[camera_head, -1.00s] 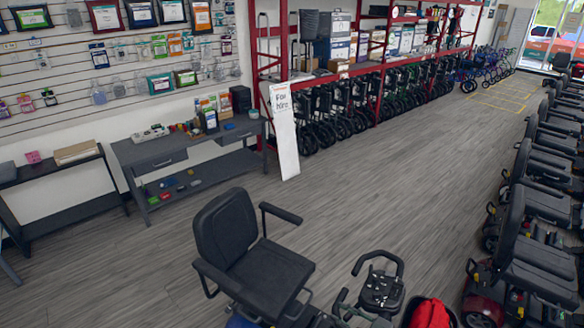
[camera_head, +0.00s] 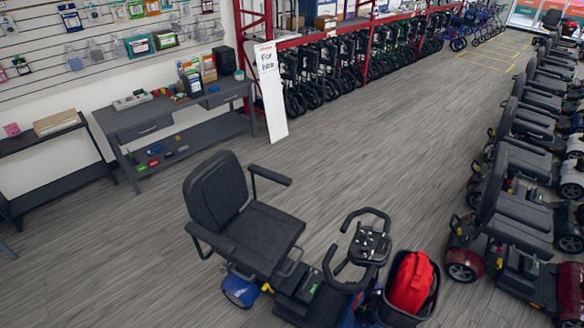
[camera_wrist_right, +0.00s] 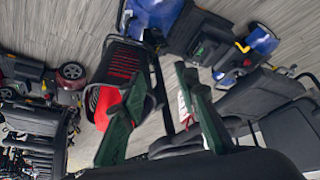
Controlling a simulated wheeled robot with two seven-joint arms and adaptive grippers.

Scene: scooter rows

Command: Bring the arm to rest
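My right gripper (camera_wrist_right: 160,78) shows in the right wrist view with its two green fingers apart. It is open, and nothing is held between them. Below it is a mobility scooter with a black seat and blue wheel covers (camera_wrist_right: 262,39). The same scooter (camera_head: 262,232) stands in the lower middle of the head view. A red bag (camera_head: 410,283) sits in the scooter's front basket; in the right wrist view it is partly behind one finger. My left gripper is in neither view, and no arm of mine shows in the head view.
A row of parked scooters (camera_head: 515,205) lines the right side. A grey workbench (camera_head: 182,118) and a low dark shelf (camera_head: 60,180) stand at the left. A "For hire" sign (camera_head: 270,90) leans by the red rack. The floor between (camera_head: 390,130) is clear.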

